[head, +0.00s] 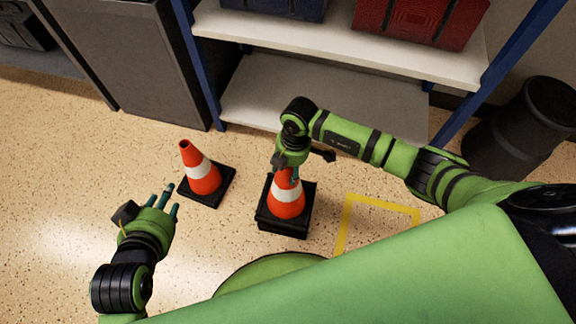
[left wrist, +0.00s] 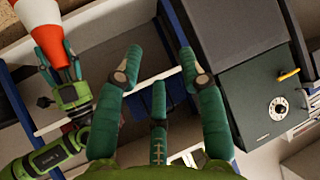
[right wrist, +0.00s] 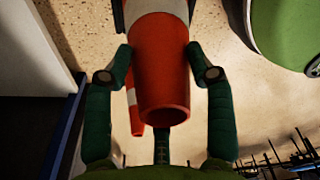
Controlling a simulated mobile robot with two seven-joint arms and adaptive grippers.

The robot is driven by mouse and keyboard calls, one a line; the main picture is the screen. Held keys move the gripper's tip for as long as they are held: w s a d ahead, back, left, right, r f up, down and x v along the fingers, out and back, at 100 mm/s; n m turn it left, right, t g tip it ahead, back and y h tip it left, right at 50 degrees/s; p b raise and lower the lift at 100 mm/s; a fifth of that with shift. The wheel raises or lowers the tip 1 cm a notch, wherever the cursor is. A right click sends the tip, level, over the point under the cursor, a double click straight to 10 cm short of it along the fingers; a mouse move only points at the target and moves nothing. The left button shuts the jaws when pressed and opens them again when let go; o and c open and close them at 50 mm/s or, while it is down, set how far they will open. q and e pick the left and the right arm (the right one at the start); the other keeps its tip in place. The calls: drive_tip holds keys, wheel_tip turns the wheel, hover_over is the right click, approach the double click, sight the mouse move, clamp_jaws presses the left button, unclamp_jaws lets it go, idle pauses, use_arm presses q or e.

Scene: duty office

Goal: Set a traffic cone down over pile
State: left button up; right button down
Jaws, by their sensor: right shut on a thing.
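My right gripper (head: 288,172) is shut on the top of an orange cone with a white band (head: 287,204). The held cone is upright. Its black base sits over, or just above, another black base of the pile (head: 282,230); I cannot tell whether they touch. The held cone fills the middle of the right wrist view (right wrist: 160,80) and shows at the upper left of the left wrist view (left wrist: 42,28). A second cone (head: 203,178) stands alone on the floor to the left. My left gripper (head: 165,193) is open and empty, beside that cone.
A yellow floor outline (head: 380,202) lies right of the pile, its visible inside empty. A shelf unit (head: 320,100) with blue posts stands behind, bearing a red case (head: 420,22). A dark bin (head: 525,125) is at right, a grey cabinet (head: 140,60) at back left.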

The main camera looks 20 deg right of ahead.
use_arm(q)
drive_tip(key=shift+w+d+r+t+h, duration=0.25)
drive_tip(key=shift+w+r+t, duration=0.2)
drive_tip(key=shift+r, duration=0.15)
drive_tip(key=shift+w+d+r+t+h, duration=0.15)
drive_tip(key=shift+w+d+r+t, duration=0.1)
drive_tip(key=shift+w+r+t, duration=0.25)
use_arm(e)
drive_tip(key=shift+f, duration=0.3)
use_arm(q)
drive_tip(key=shift+s+r, duration=0.1)
use_arm(e)
drive_tip(key=shift+c, duration=1.7)
unclamp_jaws()
drive_tip(key=shift+f, duration=0.1)
drive_tip(key=r, duration=0.4)
drive_tip(key=d+r, duration=0.1)
drive_tip(key=r, duration=0.7)
drive_tip(key=shift+d, duration=0.25)
